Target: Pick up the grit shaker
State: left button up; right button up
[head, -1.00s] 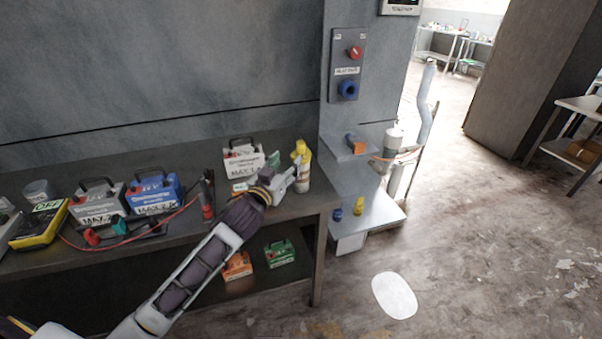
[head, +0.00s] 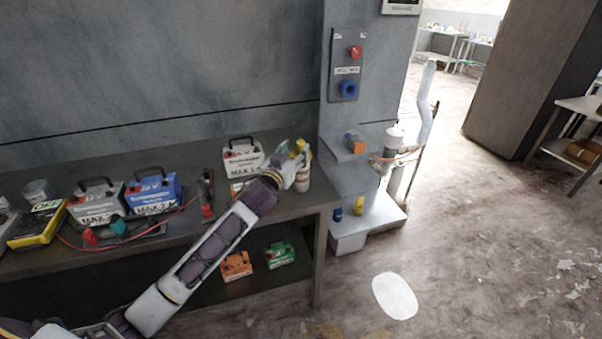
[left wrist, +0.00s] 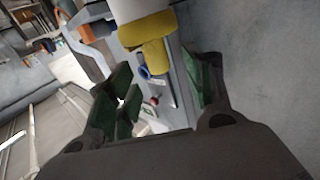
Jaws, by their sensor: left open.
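The grit shaker (head: 304,180) appears to be the pale bottle with a yellow top at the right end of the workbench. It stands upright in the head view, partly hidden by my left gripper (head: 297,165). In the left wrist view its yellow top and pale body (left wrist: 146,30) show between and beyond the fingers. My left gripper is open there, its green-padded fingers (left wrist: 158,88) on either side of the yellow part. I cannot tell whether they touch it. My right gripper is not in view.
Several batteries, such as a blue one (head: 154,193), and a yellow meter (head: 37,224) stand on the workbench (head: 255,222). A grey wall pillar with a blue socket (head: 347,89) rises just right of the shaker. The floor on the right is mostly clear.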

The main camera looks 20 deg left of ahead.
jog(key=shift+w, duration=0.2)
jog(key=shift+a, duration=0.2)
